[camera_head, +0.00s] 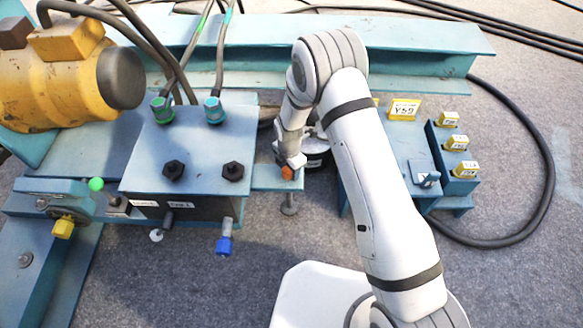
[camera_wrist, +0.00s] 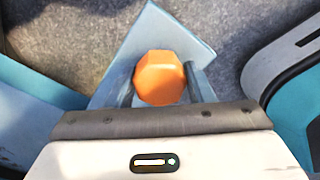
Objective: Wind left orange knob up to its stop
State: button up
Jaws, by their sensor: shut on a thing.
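The orange knob (camera_head: 287,172) shows in the head view at the tip of my arm, on a small blue plate (camera_head: 268,183) right of the blue box. It looks faceted and round-topped in the wrist view (camera_wrist: 160,78). My gripper (camera_head: 288,163) is shut on the knob; in the wrist view its two fingers (camera_wrist: 160,88) stand on either side of the knob. The knob's underside and any stop are hidden.
The blue box (camera_head: 190,150) with black knobs and cable plugs stands left of my gripper. A blue block with yellow tags (camera_head: 455,150) stands right. A thick black cable (camera_head: 545,180) curves around at far right. A yellow motor (camera_head: 60,85) is at far left.

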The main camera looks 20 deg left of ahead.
jog(key=n, duration=0.5)
jog(key=shift+w+a+r+n+p, duration=0.2)
jog(key=shift+w+n+p, duration=0.05)
jog(key=shift+n+p, duration=0.05)
jog(key=shift+f+n, duration=0.1)
jog(key=shift+n, duration=2)
jog(key=shift+s, duration=0.1)
jog(key=shift+d, duration=0.1)
jog(key=o, duration=0.9)
jog(key=shift+s+f, duration=0.1)
jog(key=shift+s, duration=0.05)
notch_tip(320, 180, up, 8)
jog(key=p, duration=0.3)
